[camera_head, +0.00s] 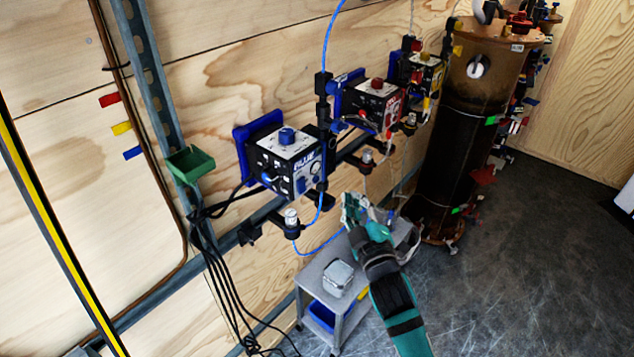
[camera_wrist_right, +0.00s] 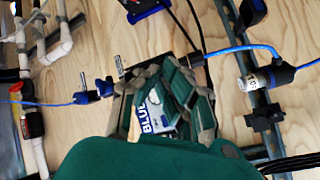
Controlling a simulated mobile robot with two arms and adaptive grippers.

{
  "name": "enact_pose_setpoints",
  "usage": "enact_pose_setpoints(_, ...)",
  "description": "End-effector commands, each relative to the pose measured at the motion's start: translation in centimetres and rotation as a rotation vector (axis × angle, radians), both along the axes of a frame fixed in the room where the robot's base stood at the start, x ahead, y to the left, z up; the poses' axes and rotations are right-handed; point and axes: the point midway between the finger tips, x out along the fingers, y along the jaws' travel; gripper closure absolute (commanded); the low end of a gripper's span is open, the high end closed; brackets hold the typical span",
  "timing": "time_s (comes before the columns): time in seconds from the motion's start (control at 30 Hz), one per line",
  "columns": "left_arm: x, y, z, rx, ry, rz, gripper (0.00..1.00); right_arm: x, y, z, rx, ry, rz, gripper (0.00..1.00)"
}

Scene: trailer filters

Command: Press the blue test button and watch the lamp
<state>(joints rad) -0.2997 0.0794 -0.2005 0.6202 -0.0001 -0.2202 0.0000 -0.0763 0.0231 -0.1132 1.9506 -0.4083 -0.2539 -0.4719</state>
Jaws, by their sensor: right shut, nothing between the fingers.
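The blue box (camera_head: 287,165), with a white top and a BLUE label, is on the plywood wall. A blue round cap (camera_head: 287,135) stands on its top; I cannot tell for certain that this is the test button. I cannot pick out the lamp or whether it is lit. My right gripper (camera_head: 356,208) is shut and empty, below and to the right of the blue box, apart from it. In the right wrist view the gripper fingers (camera_wrist_right: 178,95) partly cover the box's BLUE label (camera_wrist_right: 152,115). My left gripper is not in view.
A red-marked box (camera_head: 372,108) and a yellow-marked box (camera_head: 425,72) are farther along the wall. A grey cart (camera_head: 318,270) stands under my right arm. A tall brown cylinder (camera_head: 460,150) stands to the right. Blue tubing (camera_head: 322,243) and black cables (camera_head: 205,235) hang near the blue box.

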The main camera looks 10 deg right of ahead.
Motion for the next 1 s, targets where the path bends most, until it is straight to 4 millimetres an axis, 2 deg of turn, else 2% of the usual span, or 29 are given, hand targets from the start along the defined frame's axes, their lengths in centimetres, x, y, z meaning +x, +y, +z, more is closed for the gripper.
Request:
enact_pose_setpoints(0.2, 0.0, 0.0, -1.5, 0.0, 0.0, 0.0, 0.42, 2.5, 2.0, -0.2, 0.003, -0.002, 0.001, 1.0)
enact_pose_setpoints(0.4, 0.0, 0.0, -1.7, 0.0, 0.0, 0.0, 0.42, 4.0, 3.1, -0.1, 0.002, 0.0, 0.0, 1.0)
enact_pose_setpoints(1.0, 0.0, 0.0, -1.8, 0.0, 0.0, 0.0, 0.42, 4.4, 3.5, 0.0, 0.0, 0.0, 0.0, 1.0)
